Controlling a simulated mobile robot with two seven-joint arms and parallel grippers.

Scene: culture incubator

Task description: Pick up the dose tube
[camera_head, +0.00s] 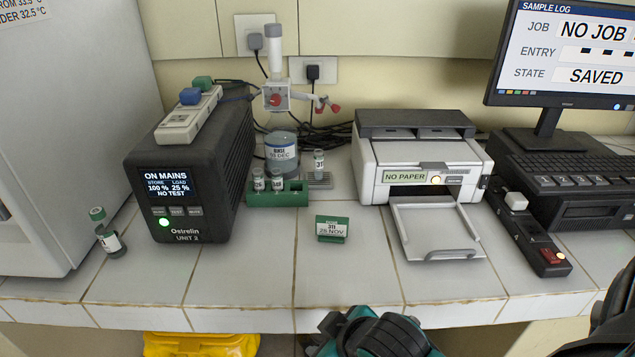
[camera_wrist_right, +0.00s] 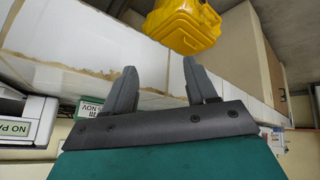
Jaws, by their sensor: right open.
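Several small labelled tubes show in the head view, and I cannot tell which is the dose tube. One clear tube (camera_head: 319,162), its label seeming to start with "31", stands upright on a small grey grid plate (camera_head: 321,180). Two more, a left one (camera_head: 258,180) and a right one (camera_head: 278,180), stand in a green rack (camera_head: 292,197). A green-capped tube (camera_head: 107,232) is tilted at the far left. My right gripper (camera_head: 372,335) is below the counter's front edge; its fingers are apart and empty in the right wrist view (camera_wrist_right: 159,66).
A green card (camera_head: 331,229) stands mid-counter. A black power unit (camera_head: 190,165) is left of the rack, a "NO PAPER" printer (camera_head: 420,155) right. A white stand (camera_head: 276,95) and jar (camera_head: 281,155) are behind. The front strip is mostly clear. A yellow container (camera_head: 200,345) is below.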

